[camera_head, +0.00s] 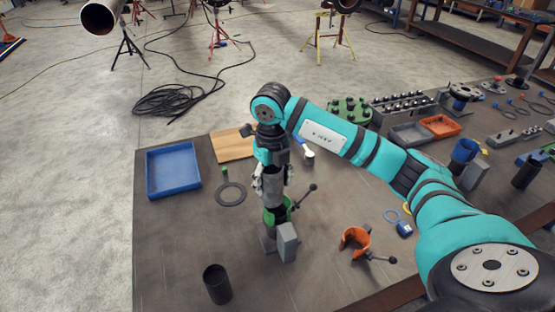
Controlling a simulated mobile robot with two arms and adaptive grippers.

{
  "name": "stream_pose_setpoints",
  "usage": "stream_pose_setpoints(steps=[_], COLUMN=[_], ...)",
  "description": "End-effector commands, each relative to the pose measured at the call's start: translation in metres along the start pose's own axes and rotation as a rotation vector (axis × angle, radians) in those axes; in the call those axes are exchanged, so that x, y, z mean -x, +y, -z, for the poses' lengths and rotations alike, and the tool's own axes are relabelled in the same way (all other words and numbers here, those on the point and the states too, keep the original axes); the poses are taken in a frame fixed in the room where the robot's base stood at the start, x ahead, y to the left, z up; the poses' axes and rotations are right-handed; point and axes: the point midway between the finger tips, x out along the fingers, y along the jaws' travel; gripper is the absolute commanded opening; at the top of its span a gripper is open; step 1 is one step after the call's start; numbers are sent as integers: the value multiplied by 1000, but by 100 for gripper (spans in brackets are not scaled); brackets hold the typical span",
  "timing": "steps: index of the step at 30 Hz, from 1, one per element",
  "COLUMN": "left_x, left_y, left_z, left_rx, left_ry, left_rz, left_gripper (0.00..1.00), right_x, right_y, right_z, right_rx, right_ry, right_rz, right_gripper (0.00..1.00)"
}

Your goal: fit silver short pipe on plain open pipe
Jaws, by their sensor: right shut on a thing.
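My right gripper (272,188) points straight down over the workbench and is shut on the silver short pipe (273,186), which is upright between its fingers. The pipe's lower end is at a green clamp (279,214) on a grey block stand; whether it is seated in or just above the clamp I cannot tell. A plain open pipe (99,18) lies on a black tripod stand at the far upper left, its round open end facing me. It is well away from the gripper. My left gripper is out of view.
Grey and orange bins and hardware stand at right. A black cable coil (172,101) lies on the floor.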

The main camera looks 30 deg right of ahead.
Motion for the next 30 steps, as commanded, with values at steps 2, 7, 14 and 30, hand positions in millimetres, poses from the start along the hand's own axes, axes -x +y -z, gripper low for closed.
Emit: stream_pose_setpoints(steps=[2, 7, 14, 30], left_x=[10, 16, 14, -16], left_y=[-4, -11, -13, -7], left_z=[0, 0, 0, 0], left_rx=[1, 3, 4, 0], left_ry=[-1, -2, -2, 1], left_rz=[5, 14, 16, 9], left_gripper=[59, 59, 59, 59], right_x=[8, 12, 8, -36], right_y=[-11, -26, -31, -31], right_z=[-6, -14, -16, -15], right_rx=[-225, -557, -683, -679], right_ry=[4, 8, 10, 9], right_rz=[-2, -1, -1, -1], right_gripper=[1, 1, 1, 1])
